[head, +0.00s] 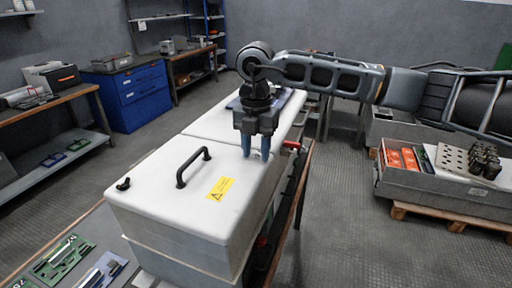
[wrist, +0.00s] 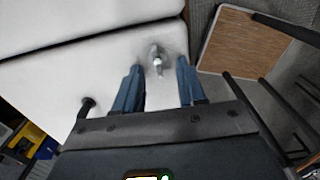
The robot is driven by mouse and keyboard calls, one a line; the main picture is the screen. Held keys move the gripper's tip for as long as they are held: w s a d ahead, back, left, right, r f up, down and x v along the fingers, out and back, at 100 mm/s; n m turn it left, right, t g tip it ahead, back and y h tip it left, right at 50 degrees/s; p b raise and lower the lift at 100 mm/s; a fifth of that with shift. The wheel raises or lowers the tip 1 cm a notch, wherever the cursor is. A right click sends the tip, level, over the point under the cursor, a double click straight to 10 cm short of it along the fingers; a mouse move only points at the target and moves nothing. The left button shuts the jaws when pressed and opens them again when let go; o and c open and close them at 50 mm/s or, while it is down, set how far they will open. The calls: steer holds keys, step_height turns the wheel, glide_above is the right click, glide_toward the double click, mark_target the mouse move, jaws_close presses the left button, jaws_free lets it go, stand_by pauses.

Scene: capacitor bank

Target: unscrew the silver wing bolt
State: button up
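The silver wing bolt (wrist: 157,60) stands on the white lid near its edge in the wrist view. In the head view it is mostly hidden behind my fingers. My gripper (head: 256,156) points down over the far right part of the white lid (head: 150,187). In the wrist view my gripper (wrist: 159,66) is open, with a blue finger on each side of the bolt's line. The bolt shows in the gap at about the fingertips, and I see no finger touching it.
A black handle (head: 192,166) rises from the lid's middle, beside a yellow warning label (head: 220,188). A black wing bolt (head: 123,184) sits at the lid's left corner. A second white lid (head: 215,125) lies behind. A crate (head: 440,188) stands to the right.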

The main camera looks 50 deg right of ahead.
steer(key=shift+c, duration=0.3)
jaws_close()
steer(key=shift+f+n+b, duration=0.2)
steer(key=shift+n+b, duration=0.5)
steer(key=shift+b, duration=0.45)
steer(key=shift+s+r+n+b, duration=0.15)
steer(key=shift+r+n+b, duration=0.1)
steer(key=shift+n+b, duration=0.55)
steer(key=shift+o, duration=0.3)
jaws_free()
